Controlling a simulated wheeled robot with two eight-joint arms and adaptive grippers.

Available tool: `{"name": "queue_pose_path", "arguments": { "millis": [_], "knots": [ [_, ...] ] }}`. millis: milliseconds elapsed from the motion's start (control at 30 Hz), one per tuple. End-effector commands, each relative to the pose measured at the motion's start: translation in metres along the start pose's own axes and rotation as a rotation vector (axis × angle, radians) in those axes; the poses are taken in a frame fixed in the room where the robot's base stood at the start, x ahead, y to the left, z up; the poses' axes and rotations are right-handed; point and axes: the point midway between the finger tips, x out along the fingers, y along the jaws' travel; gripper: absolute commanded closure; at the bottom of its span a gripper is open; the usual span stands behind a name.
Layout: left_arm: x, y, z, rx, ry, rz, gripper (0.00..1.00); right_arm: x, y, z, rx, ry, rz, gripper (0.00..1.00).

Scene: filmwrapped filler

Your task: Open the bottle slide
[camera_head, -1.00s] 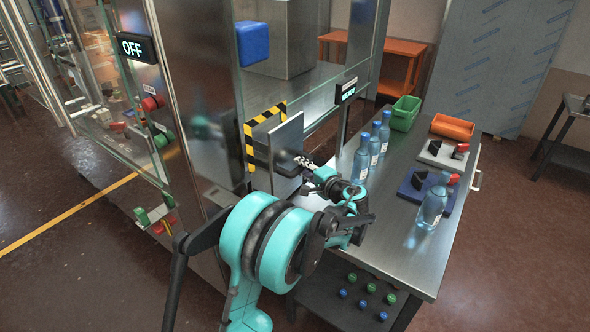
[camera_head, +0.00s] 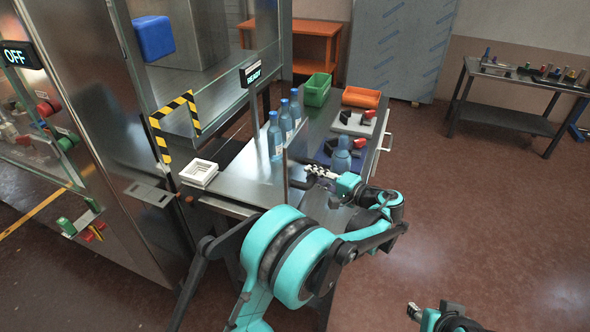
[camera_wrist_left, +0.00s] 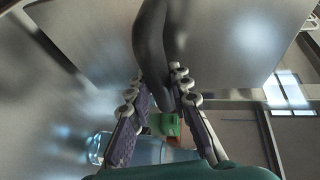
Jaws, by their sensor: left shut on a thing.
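The bottle slide looks like a grey metal plate (camera_head: 297,153) with a dark handle (camera_wrist_left: 152,45). In the head view the plate stands upright, nearly edge-on, over the steel table and clear of the striped opening (camera_head: 174,127). My left gripper (camera_head: 310,168) is shut on the handle; the wrist view shows its two fingers (camera_wrist_left: 160,100) on either side of it. The plate fills the top of that view. My right gripper (camera_head: 413,311) is low at the bottom right, away from the slide, too small to read.
Several blue bottles (camera_head: 275,136) stand on the steel table (camera_head: 250,190) close to the plate; one is right behind my left gripper. A white square holder (camera_head: 199,173) sits below the opening.

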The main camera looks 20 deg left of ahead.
Motion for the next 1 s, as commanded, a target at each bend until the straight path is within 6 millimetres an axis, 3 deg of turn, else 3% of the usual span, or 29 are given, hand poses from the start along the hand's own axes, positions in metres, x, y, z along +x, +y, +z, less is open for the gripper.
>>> {"name": "queue_pose_path", "arguments": {
  "millis": [133,333,867,900,967,1000],
  "knots": [
    [-0.027,0.006,-0.011,0.001,0.002,0.002,1.0,-0.002,0.0,-0.001,0.0,0.0,0.0,0.6],
    [-0.049,0.012,-0.02,0.001,0.0,0.002,1.0,-0.003,0.0,-0.002,0.0,0.0,0.0,0.6],
    [-0.057,0.014,-0.024,0.0,-0.001,0.002,1.0,-0.003,0.0,-0.002,0.0,0.0,0.0,0.6],
    [-0.057,0.014,-0.024,0.0,-0.001,0.002,0.73,-0.003,0.0,-0.002,0.0,0.0,0.0,0.6],
    [-0.057,0.014,-0.024,0.0,-0.001,0.002,0.59,-0.003,0.0,-0.002,0.0,0.0,0.0,0.6],
    [-0.057,0.014,-0.024,0.0,-0.001,0.002,0.59,-0.003,0.0,-0.002,0.0,0.0,0.0,0.6]
  ]
}}
